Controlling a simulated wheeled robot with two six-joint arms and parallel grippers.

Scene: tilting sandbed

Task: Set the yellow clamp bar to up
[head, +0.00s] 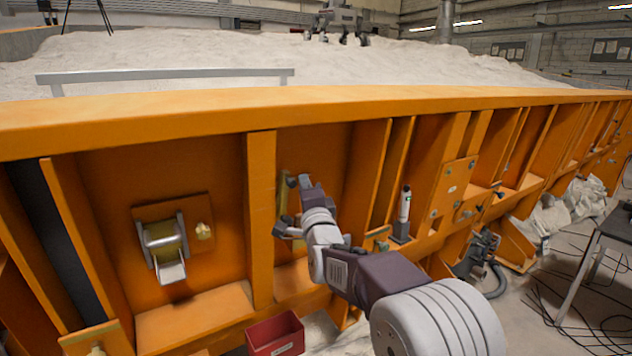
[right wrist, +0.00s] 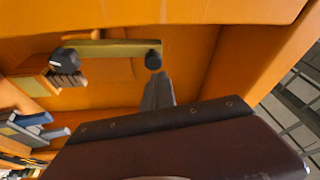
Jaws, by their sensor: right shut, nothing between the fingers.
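The yellow clamp bar (head: 284,193) stands roughly upright against the orange panel in the head view, partly hidden behind my right arm. In the right wrist view the yellow bar (right wrist: 115,48) lies across the upper part of the picture, with a dark knob-like part (right wrist: 65,62) at its left end. My right gripper (head: 297,181) is shut and empty near the bar's upper end. In the right wrist view its dark tip (right wrist: 153,62) is close to the bar's right end; I cannot tell whether they touch. My left gripper is not in view.
Orange ribs stand on both sides of this bay. A roller bracket (head: 163,244) is on the panel in the left bay. A red bin (head: 275,335) stands below, and a white-and-black cylinder (head: 404,207) is to the right. Sand lies behind the top rail (head: 400,96).

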